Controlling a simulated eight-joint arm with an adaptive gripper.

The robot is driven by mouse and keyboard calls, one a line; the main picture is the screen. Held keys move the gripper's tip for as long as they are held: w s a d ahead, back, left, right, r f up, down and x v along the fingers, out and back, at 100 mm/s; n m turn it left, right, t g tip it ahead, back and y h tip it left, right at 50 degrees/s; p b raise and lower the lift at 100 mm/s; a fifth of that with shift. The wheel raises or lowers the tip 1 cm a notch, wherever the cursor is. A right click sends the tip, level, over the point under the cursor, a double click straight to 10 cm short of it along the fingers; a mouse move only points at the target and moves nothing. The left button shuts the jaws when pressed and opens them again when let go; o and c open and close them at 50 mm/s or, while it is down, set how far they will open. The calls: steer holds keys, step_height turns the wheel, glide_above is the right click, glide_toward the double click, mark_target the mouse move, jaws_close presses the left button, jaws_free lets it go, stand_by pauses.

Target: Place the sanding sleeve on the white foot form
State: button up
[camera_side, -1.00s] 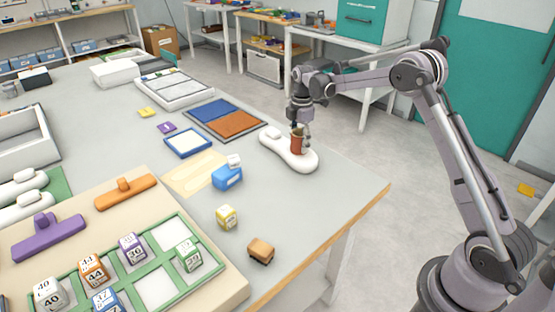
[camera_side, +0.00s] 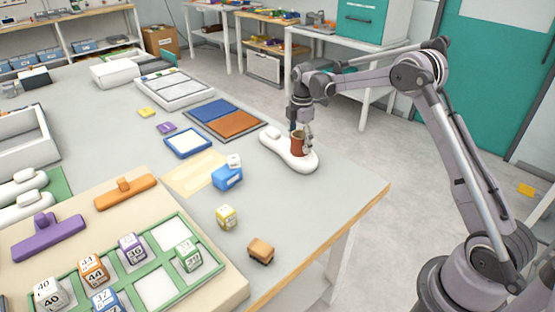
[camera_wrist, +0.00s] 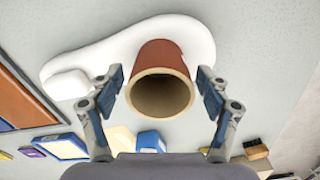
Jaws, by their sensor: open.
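The sanding sleeve (camera_side: 298,144) is a reddish-brown hollow tube. It stands upright on the wide end of the white foot form (camera_side: 274,138) near the table's right edge. In the wrist view the sleeve (camera_wrist: 160,88) shows its open tan rim toward me, with the white foot form (camera_wrist: 95,57) behind it. My gripper (camera_side: 301,133) is just above and around the sleeve's top. In the wrist view the fingers of my gripper (camera_wrist: 162,85) are spread on both sides of the sleeve, with a small gap visible at each side. The sleeve's underside is hidden.

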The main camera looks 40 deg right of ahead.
step_height(320, 180, up, 12)
steer(key=f, duration=0.1)
steer(key=s+a+r+m+t, duration=0.2)
steer(key=s+a+r+m, duration=0.2)
steer(key=s+a+r, duration=0.15)
steer(key=s+a+f+m+t, duration=0.2)
steer(key=s+a+m, duration=0.3)
steer(key=s, duration=0.6)
steer(key=s+a+f+m+t, duration=0.2)
steer(key=s+a+m, duration=0.3)
steer(key=s, duration=0.6)
steer(key=shift+s+a+f+m+t, duration=0.15)
steer(key=shift+m+t, duration=0.35)
steer(key=shift+t, duration=0.1)
